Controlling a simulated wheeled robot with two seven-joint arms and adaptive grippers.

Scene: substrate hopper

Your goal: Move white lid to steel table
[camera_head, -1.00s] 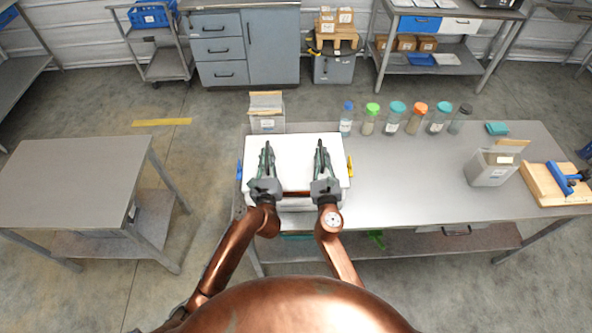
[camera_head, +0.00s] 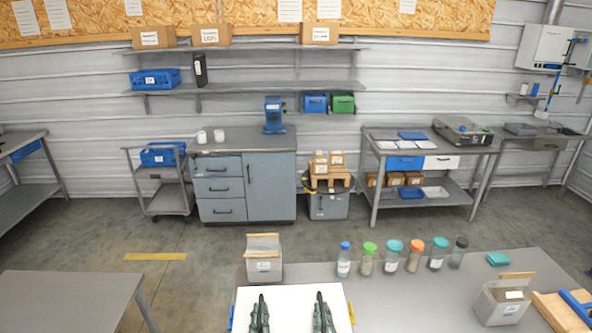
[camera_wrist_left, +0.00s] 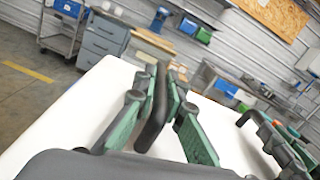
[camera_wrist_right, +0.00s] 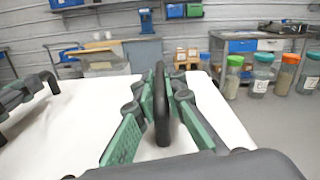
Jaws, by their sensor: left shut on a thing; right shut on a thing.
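The white lid (camera_head: 291,302) is a broad flat slab at the bottom edge of the head view, over the left part of a long steel table (camera_head: 400,300). It fills the lower part of the left wrist view (camera_wrist_left: 75,120) and right wrist view (camera_wrist_right: 60,135). My left gripper (camera_head: 262,302) is shut on a black handle of the lid (camera_wrist_left: 152,122). My right gripper (camera_head: 322,302) is shut on another black handle (camera_wrist_right: 161,108). What is under the lid is hidden, so I cannot tell whether it rests or hangs.
A bare grey table (camera_head: 70,297) stands apart at left, with floor between. Behind the lid stands an open grey box (camera_head: 264,268). Several capped jars (camera_head: 390,258) line the back edge. Another box (camera_head: 500,303) and a wooden board (camera_head: 562,312) are at right.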

